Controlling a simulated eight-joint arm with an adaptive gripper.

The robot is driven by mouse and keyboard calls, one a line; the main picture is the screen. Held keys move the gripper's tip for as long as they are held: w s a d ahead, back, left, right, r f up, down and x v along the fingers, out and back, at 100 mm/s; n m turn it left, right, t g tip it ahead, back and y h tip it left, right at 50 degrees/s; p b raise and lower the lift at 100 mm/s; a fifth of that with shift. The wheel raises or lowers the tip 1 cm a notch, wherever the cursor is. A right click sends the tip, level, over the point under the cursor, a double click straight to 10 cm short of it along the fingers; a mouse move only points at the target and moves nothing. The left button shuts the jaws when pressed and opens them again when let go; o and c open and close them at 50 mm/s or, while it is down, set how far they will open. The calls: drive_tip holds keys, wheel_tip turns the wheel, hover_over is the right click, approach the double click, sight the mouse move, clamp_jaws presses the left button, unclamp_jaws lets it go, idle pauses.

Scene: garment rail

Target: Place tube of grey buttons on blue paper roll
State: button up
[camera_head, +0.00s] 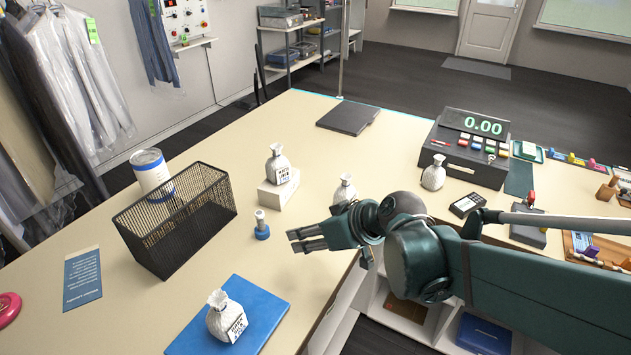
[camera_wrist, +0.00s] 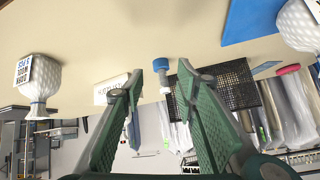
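A small blue roll (camera_head: 262,234) stands on the counter right of the wire basket. A slim grey tube (camera_head: 260,217) stands upright on it, narrower than the roll, and appears to rest on its top. In the upside-down wrist view the blue roll (camera_wrist: 160,63) and the grey tube (camera_wrist: 165,82) appear between my fingertips, some distance beyond them. My gripper (camera_head: 297,240) is open and empty, to the right of the roll and tube and apart from them. The buttons inside the tube are too small to make out.
A black wire basket (camera_head: 174,229) stands left, with a white-and-blue cylinder (camera_head: 149,169) behind it. White sacks stand on a white block (camera_head: 279,190), on a blue mat (camera_head: 263,308) and near my arm. A register (camera_head: 466,150) stands at right. Counter between basket and mat is clear.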

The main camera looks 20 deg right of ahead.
drive_tip(key=s+d+r+m+h, duration=0.4)
drive_tip(key=s+d, duration=0.4)
drive_tip(key=s, duration=0.2)
drive_tip(key=shift+s+d+r+m+h, duration=0.35)
drive_tip(key=shift+r+m+h, duration=0.05)
drive_tip(key=shift+h, duration=0.5)
idle(0.6)
